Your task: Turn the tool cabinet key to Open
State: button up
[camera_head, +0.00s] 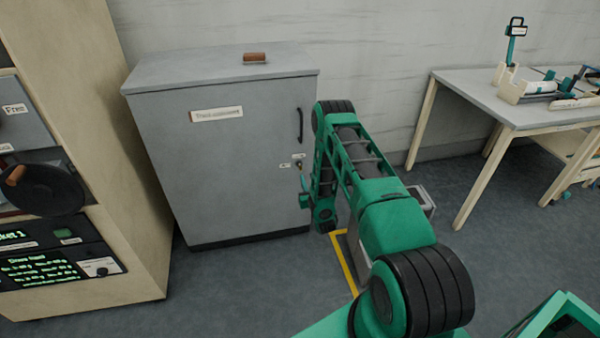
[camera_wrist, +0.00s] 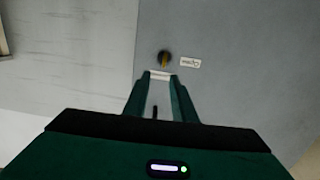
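The grey tool cabinet (camera_head: 235,165) stands against the wall in the head view. Its key (camera_wrist: 164,60) shows in the wrist view as a small brass piece in a dark round lock on the door. One small label (camera_wrist: 190,63) is beside the lock and another label (camera_wrist: 160,76) shows between my fingertips; I cannot read either surely. My gripper (camera_wrist: 160,82) is open and empty, its tips just short of the key in the picture. In the head view my gripper (camera_head: 303,187) is at the door's right side, low near the lock. I cannot tell how far the key is turned.
A dark door handle (camera_head: 300,125) is above the lock. A brown object (camera_head: 254,58) lies on the cabinet top. A beige shelf unit (camera_head: 95,130) stands to the left. A table (camera_head: 480,105) with tools is to the right. Floor between is clear.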

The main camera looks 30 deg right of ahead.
jog(key=f+x, duration=0.1)
jog(key=x, duration=0.8)
jog(key=shift+w+a+t, duration=0.25)
jog(key=shift+a+t, duration=0.1)
jog(key=shift+t, duration=0.05)
jog(key=shift+f, duration=0.1)
grip_shut()
